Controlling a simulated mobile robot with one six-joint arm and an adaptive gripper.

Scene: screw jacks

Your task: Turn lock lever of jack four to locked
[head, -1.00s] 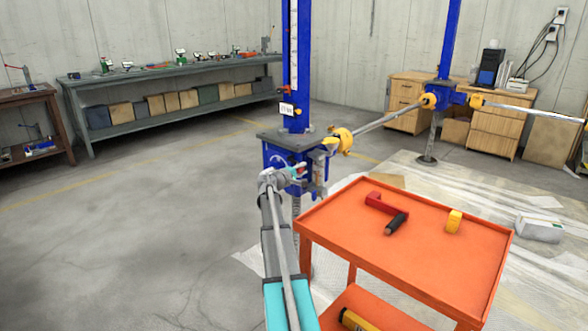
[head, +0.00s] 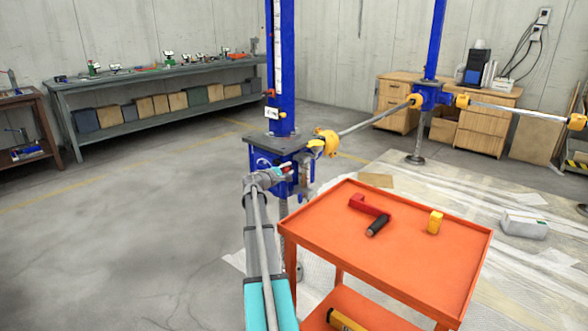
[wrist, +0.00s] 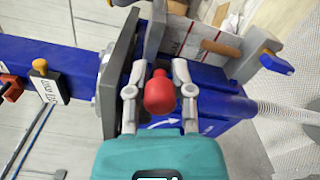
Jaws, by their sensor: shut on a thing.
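The near blue screw jack (head: 262,158) stands left of the orange cart, under a tall blue column. My gripper (head: 282,171) is at its front face. In the wrist view a red, rounded lever knob (wrist: 160,93) sits between the two grey fingers of my gripper (wrist: 160,100), which are shut on it. A white curved arrow (wrist: 165,123) is printed on the blue housing beside the knob. The lever's shaft is mostly hidden behind the knob. I cannot tell from its angle whether it is locked.
The orange cart (head: 330,222) stands close right of my arm, with a red tool (head: 368,206) and a yellow block (head: 435,222) on top. A yellow-ended bar (head: 372,122) runs from the jack to another blue jack (head: 432,97). Floor at left is clear.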

